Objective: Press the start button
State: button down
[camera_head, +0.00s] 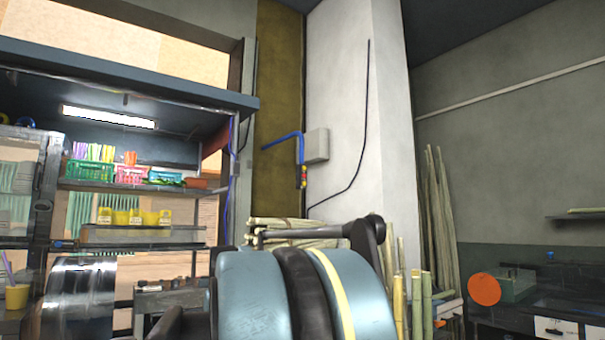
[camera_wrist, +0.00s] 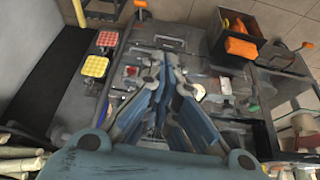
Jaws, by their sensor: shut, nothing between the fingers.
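My gripper (camera_wrist: 167,84) shows in the wrist view, with its blue-grey fingers drawn together and nothing between them. It is over a dark grey worktop or machine surface (camera_wrist: 100,122) crowded with small parts. I cannot tell whether either is the start button, and no button is clearly recognisable. The fingers hide part of the surface below them. In the head view my arm fills the lower middle, and the gripper does not show.
In the wrist view, a yellow tray (camera_wrist: 95,66) and a red tray (camera_wrist: 107,39) stand left; a black bin with orange things (camera_wrist: 241,47) stands upper right. In the head view, a stall with shelves (camera_head: 130,187) is left, a pale pillar (camera_head: 345,110) central, cane stalks (camera_head: 440,215) right.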

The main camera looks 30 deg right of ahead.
aim_at(304, 168)
jog(key=w+d+r+t+h, duration=0.1)
jog(key=w+d+r, duration=0.6)
jog(key=r, duration=0.4)
jog(key=w+d+r+t+h, duration=0.1)
jog(key=w+d+r+t, duration=0.1)
jog(key=w+d+r, duration=0.7)
jog(key=w+d+r+t+h, duration=0.1)
jog(key=w+d+r, duration=0.3)
jog(key=r, duration=0.9)
jog(key=d+r+m+t+h, duration=0.2)
jog(key=d+r+h, duration=0.4)
jog(key=d+r, duration=1.8)
jog(key=d, duration=0.4)
jog(key=shift+w, duration=0.35)
jog(key=shift+a+r, duration=0.1)
jog(key=w, duration=0.8)
jog(key=shift+w+a, duration=0.35)
jog(key=shift+w, duration=0.05)
